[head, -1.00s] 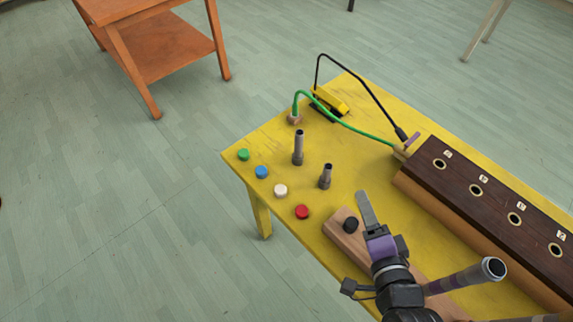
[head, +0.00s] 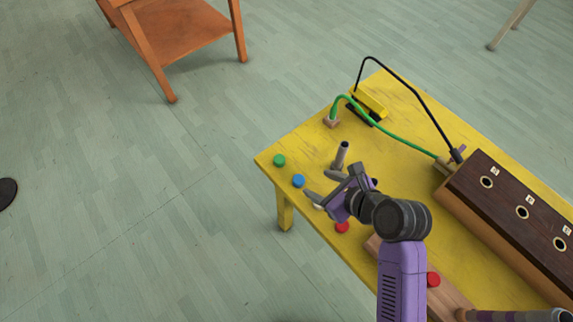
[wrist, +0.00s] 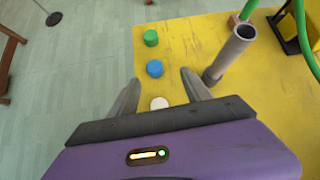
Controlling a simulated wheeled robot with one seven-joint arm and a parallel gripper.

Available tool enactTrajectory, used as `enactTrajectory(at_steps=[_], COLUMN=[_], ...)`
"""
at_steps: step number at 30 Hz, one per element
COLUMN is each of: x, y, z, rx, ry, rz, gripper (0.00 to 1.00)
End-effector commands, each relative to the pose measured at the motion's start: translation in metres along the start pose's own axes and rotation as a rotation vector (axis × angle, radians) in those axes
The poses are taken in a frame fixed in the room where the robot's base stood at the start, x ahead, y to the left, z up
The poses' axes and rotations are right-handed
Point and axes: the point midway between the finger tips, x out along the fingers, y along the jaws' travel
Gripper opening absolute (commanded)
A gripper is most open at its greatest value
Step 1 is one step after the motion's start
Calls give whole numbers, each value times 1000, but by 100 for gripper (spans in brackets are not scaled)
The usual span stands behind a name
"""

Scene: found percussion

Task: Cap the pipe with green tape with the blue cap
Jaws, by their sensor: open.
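The blue cap (head: 298,181) lies near the table's left edge; it also shows in the wrist view (wrist: 155,68), just beyond and between my fingertips. My gripper (head: 323,187) is open and empty, above the row of caps. It also shows in the wrist view (wrist: 159,80), with the white cap (wrist: 159,103) between its fingers. A grey pipe (head: 341,155) stands on the table; in the wrist view (wrist: 231,55) it stands right of my right finger. I see no green tape on it. A shorter pipe is mostly hidden behind my gripper.
A green cap (head: 279,160) and a red cap (head: 342,227) flank the blue and white ones. Another pipe (head: 510,315) is at the bottom right.

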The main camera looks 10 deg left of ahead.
Motion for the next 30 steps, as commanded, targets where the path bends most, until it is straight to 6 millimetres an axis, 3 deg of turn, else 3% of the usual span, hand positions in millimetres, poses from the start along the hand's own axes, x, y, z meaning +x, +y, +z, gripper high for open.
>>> enactTrajectory(at_steps=[14, 22, 30], x=[38, 74, 79], y=[9, 12, 12], z=[-4, -8, -9], rx=[78, 77, 77], ry=[18, 17, 16], rz=[36, 34, 33], gripper=[57, 57, 57])
